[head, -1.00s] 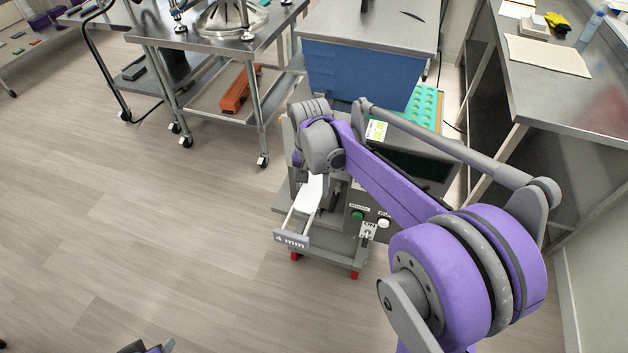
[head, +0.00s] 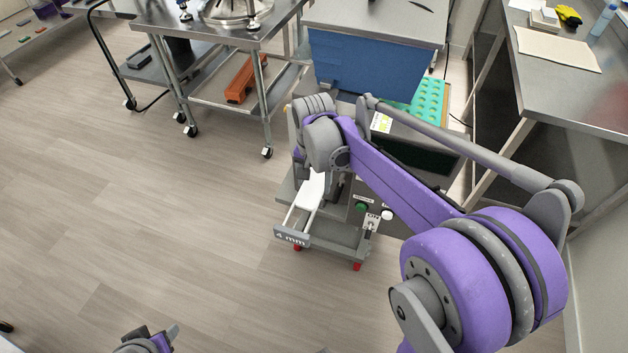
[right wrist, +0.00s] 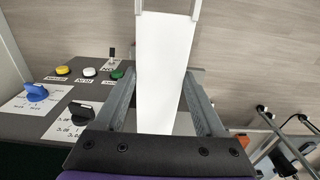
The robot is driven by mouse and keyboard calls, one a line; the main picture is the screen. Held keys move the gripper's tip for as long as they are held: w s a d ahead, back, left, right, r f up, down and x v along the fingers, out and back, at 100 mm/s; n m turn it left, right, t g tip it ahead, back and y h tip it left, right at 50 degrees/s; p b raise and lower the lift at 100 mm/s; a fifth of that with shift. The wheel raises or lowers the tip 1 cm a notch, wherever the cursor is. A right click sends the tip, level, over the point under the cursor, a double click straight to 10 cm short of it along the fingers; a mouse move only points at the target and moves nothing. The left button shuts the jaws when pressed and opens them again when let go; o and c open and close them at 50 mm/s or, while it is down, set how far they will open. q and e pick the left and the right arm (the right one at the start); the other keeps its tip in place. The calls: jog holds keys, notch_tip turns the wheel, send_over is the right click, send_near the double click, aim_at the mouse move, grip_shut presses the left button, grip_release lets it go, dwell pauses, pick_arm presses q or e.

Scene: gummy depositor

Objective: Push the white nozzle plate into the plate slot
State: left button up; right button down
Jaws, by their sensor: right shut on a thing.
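The white nozzle plate (head: 311,190) lies at the depositor, its long frame ending at the front in a grey bar marked "4 mm" (head: 291,236). In the right wrist view the plate (right wrist: 163,60) is a flat white strip running away between my fingers. My right gripper (right wrist: 162,78) is shut on it, one grey finger along each side. In the head view my right arm hides most of that gripper and the plate's rear end. The plate slot cannot be made out. My left gripper (head: 155,340) shows only partly at the bottom edge, apart from everything; its jaws are unclear.
The depositor's panel has a green button (head: 361,207), a white button (head: 387,214) and, in the wrist view, a blue knob (right wrist: 36,92). A wheeled steel cart (head: 215,35) stands behind left, a steel bench (head: 570,85) at right. The floor at left is clear.

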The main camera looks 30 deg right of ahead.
jog(key=shift+w+d, duration=0.1)
dwell(0.3)
jog(key=shift+w+d, duration=1.35)
jog(key=shift+d, duration=0.25)
jog(key=shift+w+d, duration=1.35)
jog(key=shift+d, duration=0.2)
jog(key=shift+w+d+p, duration=0.3)
jog(key=shift+w+d, duration=0.85)
jog(key=shift+d, duration=0.2)
jog(key=shift+w+d+p, duration=0.3)
jog(key=shift+w+d, duration=0.8)
jog(key=shift+d, duration=0.2)
jog(key=shift+r, duration=0.1)
jog(key=shift+s+a, duration=0.1)
jog(key=shift+f, duration=0.25)
jog(key=shift+r, duration=0.1)
